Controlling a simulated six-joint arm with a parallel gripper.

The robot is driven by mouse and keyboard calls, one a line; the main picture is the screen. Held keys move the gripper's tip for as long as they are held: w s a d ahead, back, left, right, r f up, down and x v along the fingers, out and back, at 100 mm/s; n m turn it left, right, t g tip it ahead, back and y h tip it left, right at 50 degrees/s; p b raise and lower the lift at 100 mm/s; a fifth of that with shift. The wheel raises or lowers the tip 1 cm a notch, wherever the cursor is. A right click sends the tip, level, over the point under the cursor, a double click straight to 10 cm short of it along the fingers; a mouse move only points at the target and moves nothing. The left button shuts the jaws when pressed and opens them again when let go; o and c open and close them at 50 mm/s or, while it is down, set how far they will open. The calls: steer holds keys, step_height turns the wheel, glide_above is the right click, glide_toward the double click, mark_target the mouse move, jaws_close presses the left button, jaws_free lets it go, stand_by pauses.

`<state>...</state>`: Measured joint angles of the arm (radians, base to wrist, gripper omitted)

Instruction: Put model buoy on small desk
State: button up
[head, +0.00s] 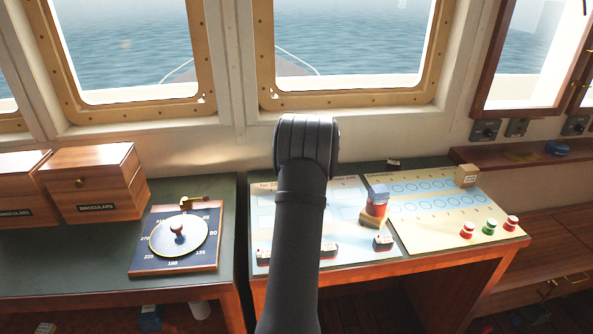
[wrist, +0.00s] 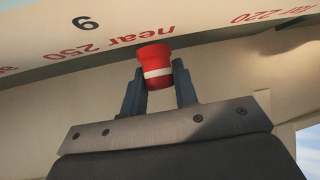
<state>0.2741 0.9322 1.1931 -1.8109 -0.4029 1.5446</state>
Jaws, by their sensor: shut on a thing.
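The model buoy (wrist: 155,66) is a small red piece with a white band. In the wrist view my gripper (wrist: 159,86) is shut on it, with one dark finger at each side. In the head view the gripper and held buoy are not visible; my dark arm stands in the middle of the picture. Two dark-topped desks show in the head view: a left desk (head: 80,260) and a right desk (head: 430,262). I cannot tell which is the small desk. Similar red buoys (head: 467,230) and a green one (head: 489,227) stand on the right desk.
The right desk holds charts (head: 420,210), small ship models (head: 383,243), a blue-and-red piece (head: 376,205) and a small box (head: 465,175). The left desk holds a compass board (head: 152,252) and binocular boxes (head: 98,180). In the wrist view, a lettered panel (wrist: 50,50) lies beyond the buoy.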

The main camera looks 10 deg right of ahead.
steer(key=shift+f, duration=0.25)
steer(key=shift+f, duration=0.15)
steer(key=o, duration=1)
steer(key=shift+o, duration=0.2)
steer(key=shift+r, duration=0.25)
steer(key=v, duration=1.2)
steer(key=shift+w+f, duration=0.1)
